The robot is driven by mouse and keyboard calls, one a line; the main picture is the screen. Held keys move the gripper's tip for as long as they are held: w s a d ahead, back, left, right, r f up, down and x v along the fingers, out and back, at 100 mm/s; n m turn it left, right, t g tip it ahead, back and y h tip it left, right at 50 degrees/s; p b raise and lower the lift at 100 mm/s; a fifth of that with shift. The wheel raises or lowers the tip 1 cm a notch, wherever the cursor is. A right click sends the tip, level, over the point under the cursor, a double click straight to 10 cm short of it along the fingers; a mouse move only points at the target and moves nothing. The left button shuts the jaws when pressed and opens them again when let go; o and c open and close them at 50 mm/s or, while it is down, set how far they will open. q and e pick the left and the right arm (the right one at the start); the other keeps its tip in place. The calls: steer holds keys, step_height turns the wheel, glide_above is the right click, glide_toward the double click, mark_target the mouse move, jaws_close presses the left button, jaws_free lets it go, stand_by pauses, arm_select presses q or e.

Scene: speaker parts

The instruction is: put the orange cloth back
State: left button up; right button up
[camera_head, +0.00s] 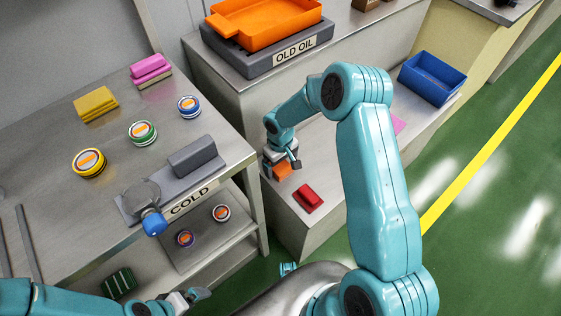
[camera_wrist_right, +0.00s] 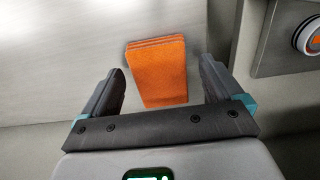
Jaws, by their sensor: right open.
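The orange cloth (camera_head: 282,171) is a folded block on the lower metal bench, partly hidden by my right gripper (camera_head: 281,161) in the head view. In the right wrist view the orange cloth (camera_wrist_right: 160,75) appears between the open fingers of my right gripper (camera_wrist_right: 162,78), with a gap on each side. It lies on bare grey metal, and I cannot tell how far the fingertips are above the metal. My left gripper (camera_head: 190,299) is low at the bottom left, away from the cloth; its jaw opening is unclear.
A red folded cloth (camera_head: 308,197) lies close by, and a pink piece (camera_head: 398,124) shows behind my right arm. A blue bin (camera_head: 433,80) stands farther right. The left bench holds yellow (camera_head: 95,104) and pink (camera_head: 150,68) stacks, several round tins and the COLD stand (camera_head: 180,192).

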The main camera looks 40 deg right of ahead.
mark_target(283, 166)
step_height(283, 166, up, 16)
steer(key=p, duration=0.2)
steer(key=shift+d, duration=0.35)
steer(key=shift+s, duration=0.1)
